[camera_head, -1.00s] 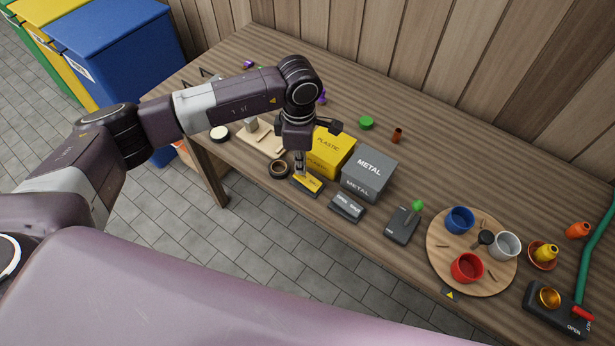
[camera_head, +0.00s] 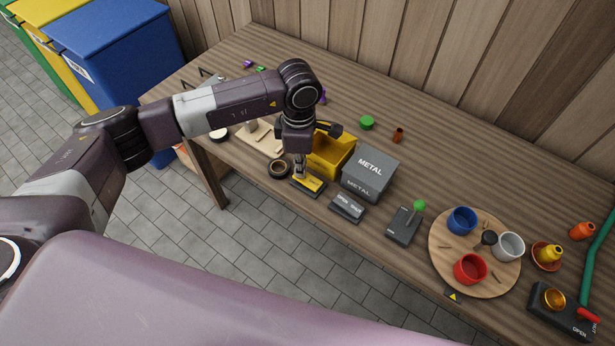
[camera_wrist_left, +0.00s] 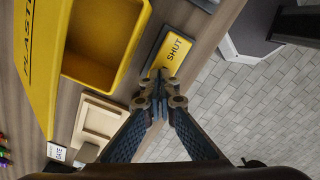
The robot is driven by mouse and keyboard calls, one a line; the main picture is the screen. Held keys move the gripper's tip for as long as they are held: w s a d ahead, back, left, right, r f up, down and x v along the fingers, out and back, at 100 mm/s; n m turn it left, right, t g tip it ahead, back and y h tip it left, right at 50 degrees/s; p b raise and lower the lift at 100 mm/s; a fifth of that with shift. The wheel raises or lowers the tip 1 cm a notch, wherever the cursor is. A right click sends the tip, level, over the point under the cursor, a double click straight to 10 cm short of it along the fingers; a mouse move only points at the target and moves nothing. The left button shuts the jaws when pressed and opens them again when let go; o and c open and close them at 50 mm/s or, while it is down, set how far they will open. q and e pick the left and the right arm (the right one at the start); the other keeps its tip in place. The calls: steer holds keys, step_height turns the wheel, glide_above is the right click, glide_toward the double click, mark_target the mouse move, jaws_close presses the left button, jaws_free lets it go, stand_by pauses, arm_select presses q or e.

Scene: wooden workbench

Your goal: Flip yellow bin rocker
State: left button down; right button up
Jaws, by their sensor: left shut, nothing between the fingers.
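The yellow rocker (camera_head: 310,186) sits in a dark base in front of the yellow bin (camera_head: 328,165). In the left wrist view the rocker (camera_wrist_left: 174,56) shows the word SHUT on its visible half. The bin (camera_wrist_left: 144,44) is open at the top there and looks empty. My left gripper (camera_head: 299,176) is shut and empty, pointing down with its tips at the left end of the rocker. In the left wrist view the fingertips (camera_wrist_left: 160,76) overlap the near end of the rocker; the contact itself is hard to tell. My right gripper is not in view.
A grey METAL bin (camera_head: 369,172) stands right of the yellow one, with its grey rocker (camera_head: 346,207) in front. A dark ring (camera_head: 279,168) lies left of the yellow rocker. Further right are a green-knobbed lever (camera_head: 405,225) and a round board (camera_head: 440,267) with cups.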

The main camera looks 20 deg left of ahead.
arm_select(q)
steer(key=shift+s+f, duration=0.1)
steer(key=shift+f, duration=0.2)
steer(key=shift+r, duration=0.7)
steer(key=shift+r+p, duration=1.55)
steer(key=shift+r, duration=1.35)
